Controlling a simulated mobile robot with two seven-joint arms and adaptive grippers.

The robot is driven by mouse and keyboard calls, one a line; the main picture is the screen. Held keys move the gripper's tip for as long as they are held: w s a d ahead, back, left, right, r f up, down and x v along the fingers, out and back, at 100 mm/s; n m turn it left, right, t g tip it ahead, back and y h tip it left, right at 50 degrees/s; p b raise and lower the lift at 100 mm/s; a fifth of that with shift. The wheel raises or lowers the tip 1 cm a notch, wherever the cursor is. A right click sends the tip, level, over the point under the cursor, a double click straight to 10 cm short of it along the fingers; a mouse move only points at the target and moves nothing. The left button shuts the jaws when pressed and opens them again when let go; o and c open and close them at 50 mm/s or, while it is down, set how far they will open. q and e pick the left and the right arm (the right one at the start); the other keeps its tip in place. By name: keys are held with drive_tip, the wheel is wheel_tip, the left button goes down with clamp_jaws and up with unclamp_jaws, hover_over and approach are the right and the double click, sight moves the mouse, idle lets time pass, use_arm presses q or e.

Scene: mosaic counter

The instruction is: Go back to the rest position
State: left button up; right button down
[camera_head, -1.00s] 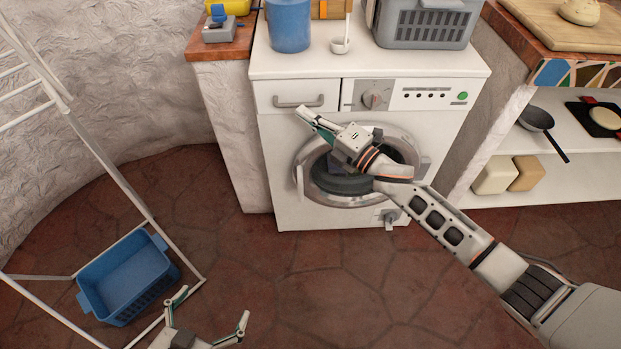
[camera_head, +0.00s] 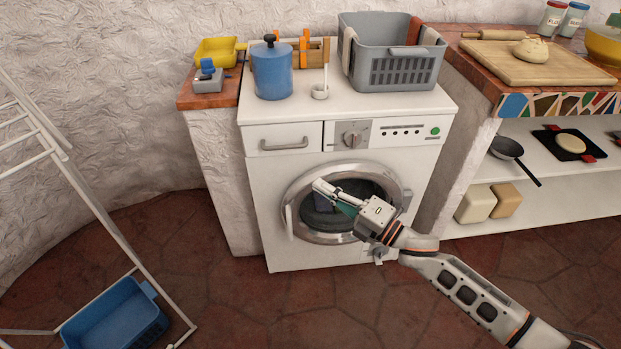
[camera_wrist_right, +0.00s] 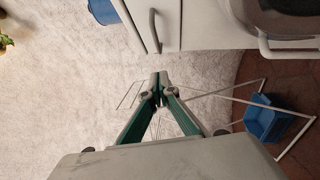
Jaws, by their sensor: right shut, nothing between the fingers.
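My right gripper (camera_head: 330,194) is shut and empty. In the head view it is in front of the round door of the white washing machine (camera_head: 270,170) and hides part of the door. Its closed fingers also show in the right wrist view (camera_wrist_right: 158,80), pointing past the machine's front toward the pale wall. My right arm reaches in from the lower right of the head view. My left gripper is not in view.
A blue basket (camera_head: 115,318) sits on the floor by the white drying rack (camera_head: 95,205) at left. A blue pot (camera_head: 272,72) and a grey basket (camera_head: 395,72) stand on the machine. Shelves (camera_head: 570,190) are at right. Open floor lies in front.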

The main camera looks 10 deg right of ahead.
use_arm(q)
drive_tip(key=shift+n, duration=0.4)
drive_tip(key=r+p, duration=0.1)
drive_tip(key=p, duration=0.2)
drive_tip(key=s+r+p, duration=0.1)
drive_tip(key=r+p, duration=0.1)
drive_tip(key=p, duration=0.2)
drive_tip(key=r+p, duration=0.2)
drive_tip(key=p, duration=0.1)
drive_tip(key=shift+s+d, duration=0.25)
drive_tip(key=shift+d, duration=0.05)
use_arm(e)
drive_tip(key=s+d+f+m+g+h, duration=0.1)
drive_tip(key=s+d+f+m+h, duration=0.2)
drive_tip(key=s+m, duration=0.5)
drive_tip(key=s+d+f+m+g+h, duration=0.1)
drive_tip(key=s+d+f+m+h, duration=0.3)
drive_tip(key=s+m, duration=0.4)
drive_tip(key=s+d+f+m+g+h, duration=0.1)
drive_tip(key=s+d+f+m+h, duration=0.3)
drive_tip(key=s, duration=1.2)
drive_tip(key=f+m, duration=0.2)
drive_tip(key=m, duration=0.2)
drive_tip(key=shift+s+m, duration=0.15)
drive_tip(key=shift+m, duration=0.15)
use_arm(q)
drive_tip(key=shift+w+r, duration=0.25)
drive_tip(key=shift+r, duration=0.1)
